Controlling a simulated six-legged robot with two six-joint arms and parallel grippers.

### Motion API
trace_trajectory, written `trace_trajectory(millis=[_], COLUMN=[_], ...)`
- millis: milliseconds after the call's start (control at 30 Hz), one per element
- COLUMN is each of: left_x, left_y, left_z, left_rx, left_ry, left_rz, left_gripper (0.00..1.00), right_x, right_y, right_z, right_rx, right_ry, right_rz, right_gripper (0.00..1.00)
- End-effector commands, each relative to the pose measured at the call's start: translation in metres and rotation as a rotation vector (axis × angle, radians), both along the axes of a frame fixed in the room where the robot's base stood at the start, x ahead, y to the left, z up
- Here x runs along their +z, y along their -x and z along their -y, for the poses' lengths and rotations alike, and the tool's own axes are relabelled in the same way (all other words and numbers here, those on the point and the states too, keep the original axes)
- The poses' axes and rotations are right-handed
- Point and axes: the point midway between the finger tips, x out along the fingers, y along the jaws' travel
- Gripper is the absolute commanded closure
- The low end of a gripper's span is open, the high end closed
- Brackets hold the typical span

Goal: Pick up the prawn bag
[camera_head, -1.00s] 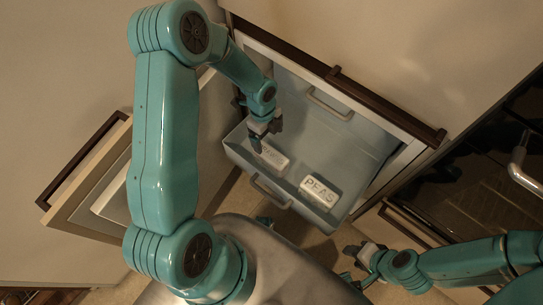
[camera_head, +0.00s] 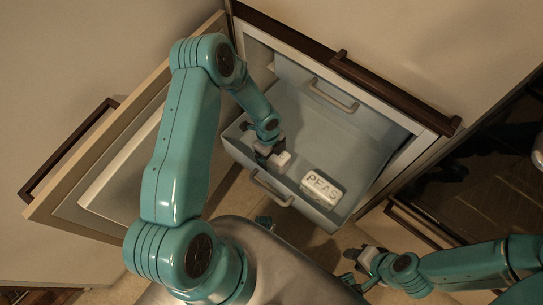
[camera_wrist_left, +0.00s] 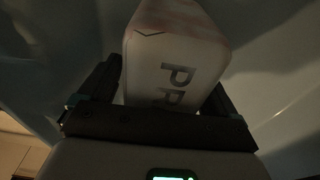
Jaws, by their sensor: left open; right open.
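The prawn bag (camera_wrist_left: 176,55) is a pale pack with the letters "PR" showing in the left wrist view. In the head view only a small part of it (camera_head: 284,160) shows beside my left gripper (camera_head: 268,153), which covers the rest. My left gripper is down inside the pulled-out drawer. Its open fingers (camera_wrist_left: 165,95) stand on either side of the bag in the left wrist view. I cannot tell whether they touch it. My right gripper (camera_head: 357,268) is open and empty, low and outside the drawer.
The blue-grey drawer (camera_head: 345,125) has a front handle (camera_head: 272,188). A white bag marked PEAS (camera_head: 322,187) lies in it, right of my left gripper. An open door (camera_head: 110,150) stands at the left. A dark glass-fronted unit (camera_head: 490,180) is at the right.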

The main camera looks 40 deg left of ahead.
Motion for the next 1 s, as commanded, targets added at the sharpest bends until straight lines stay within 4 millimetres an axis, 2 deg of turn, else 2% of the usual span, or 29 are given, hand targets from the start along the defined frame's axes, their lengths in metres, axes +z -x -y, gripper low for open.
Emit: trace_trajectory(millis=[167, 267, 300, 400, 633, 767, 867, 1000], left_x=[0.000, 0.000, 0.000, 0.001, 0.002, 0.010, 0.023, 0.055], left_y=[0.000, 0.000, 0.000, 0.000, 0.000, -0.001, -0.001, -0.001], left_z=[0.000, 0.000, 0.000, 0.000, 0.000, 0.000, -0.001, -0.001], left_rx=[0.001, 0.000, 0.000, 0.000, 0.000, -0.001, 0.001, 0.000], left_ry=[0.000, 0.000, 0.000, 0.000, -0.001, -0.001, -0.002, -0.002], left_rz=[0.000, 0.000, 0.000, 0.000, 0.001, 0.002, 0.003, 0.004], left_gripper=[0.08, 0.38, 0.51, 0.79, 0.79, 0.79, 0.79, 0.79], right_x=[0.001, 0.001, 0.001, 0.001, 0.001, 0.004, 0.009, 0.020], right_y=[0.000, 0.000, 0.000, 0.000, 0.000, 0.000, 0.000, 0.000], right_z=[0.000, 0.000, 0.000, 0.000, 0.000, 0.000, 0.000, 0.000], right_rx=[0.000, 0.000, 0.000, 0.000, 0.000, 0.000, 0.000, 0.000], right_ry=[0.000, 0.000, 0.000, 0.000, 0.000, 0.000, 0.000, 0.000], right_rz=[0.000, 0.000, 0.000, 0.000, 0.000, 0.000, 0.000, 0.000], right_gripper=[0.57, 0.57, 0.57, 0.57, 0.57, 0.57, 0.57, 0.57])
